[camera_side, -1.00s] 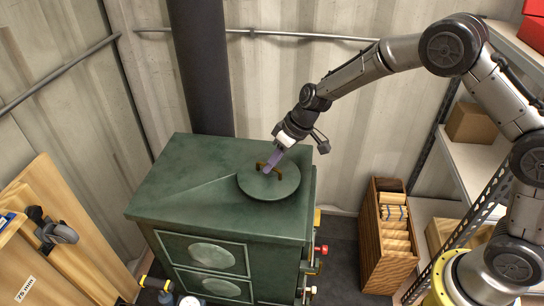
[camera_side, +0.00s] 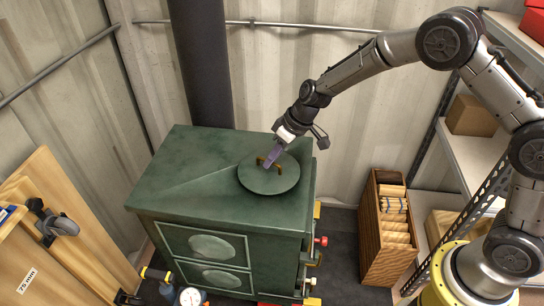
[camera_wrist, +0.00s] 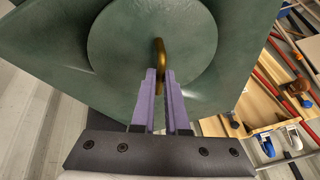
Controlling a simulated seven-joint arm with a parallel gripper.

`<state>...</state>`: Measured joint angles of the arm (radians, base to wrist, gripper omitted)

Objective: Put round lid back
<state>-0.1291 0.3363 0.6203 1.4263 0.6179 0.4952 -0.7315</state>
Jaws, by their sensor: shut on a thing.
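The round lid (camera_side: 268,180) is a dark green disc over the right part of the green stove's top (camera_side: 195,170). It looks level; I cannot tell whether it rests flush or sits slightly above the surface. A brass arched handle (camera_side: 260,160) stands at its middle. My gripper (camera_side: 268,164) comes down from the upper right, its purple fingers shut on the handle. In the wrist view, the fingers (camera_wrist: 161,74) close around the brass handle (camera_wrist: 160,50), with the lid (camera_wrist: 125,40) beyond them. Any opening under the lid is hidden.
A black flue pipe (camera_side: 205,70) rises behind the stove. A wooden box of rolls (camera_side: 385,235) stands on the floor to the right, with shelving (camera_side: 470,150) beyond. Wooden boards (camera_side: 60,230) lean at the left. Coloured knobs (camera_side: 320,241) stick out from the stove's right side.

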